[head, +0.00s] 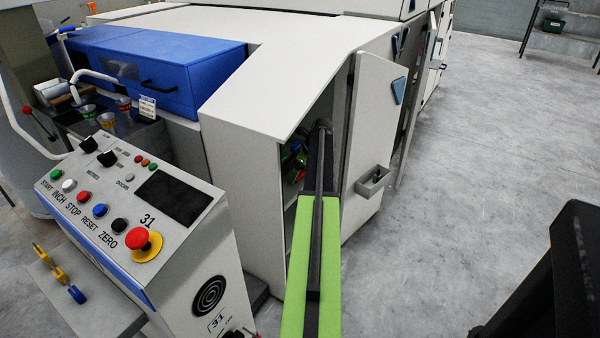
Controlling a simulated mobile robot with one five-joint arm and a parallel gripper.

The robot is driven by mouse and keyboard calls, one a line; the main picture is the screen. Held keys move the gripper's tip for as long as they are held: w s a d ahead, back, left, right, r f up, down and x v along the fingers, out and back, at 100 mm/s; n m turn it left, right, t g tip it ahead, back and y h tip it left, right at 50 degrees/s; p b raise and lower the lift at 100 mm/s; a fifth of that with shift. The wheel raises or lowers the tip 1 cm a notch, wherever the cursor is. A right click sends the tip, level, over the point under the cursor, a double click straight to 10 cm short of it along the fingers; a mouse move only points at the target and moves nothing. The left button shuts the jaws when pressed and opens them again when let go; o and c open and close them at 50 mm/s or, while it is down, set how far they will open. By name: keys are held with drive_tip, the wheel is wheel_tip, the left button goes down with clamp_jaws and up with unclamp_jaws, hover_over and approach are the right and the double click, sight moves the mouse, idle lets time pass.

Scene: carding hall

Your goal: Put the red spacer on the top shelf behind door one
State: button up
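A tall cabinet door (368,125) stands open on the right side of the white machine housing. I cannot read a number on it. My green and dark arm reaches up to the opening, and its far end lies in front of or inside it. My gripper cannot be made out; it is hidden past the arm's end. In the dark cabinet opening, small green and red items (299,175) show left of my arm, mostly hidden. I cannot tell whether one of them is the red spacer, or which shelf they are on.
A control console (130,215) with buttons and a red mushroom knob (144,241) stands left of my arm. A small grey holder (372,182) sticks out from the open door. Blue covers (150,65) lie at the back left. The grey floor (460,180) to the right is clear.

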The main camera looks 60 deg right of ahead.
drive_tip(key=p+v, duration=1.1)
drive_tip(key=v, duration=0.1)
drive_tip(key=shift+r, duration=0.2)
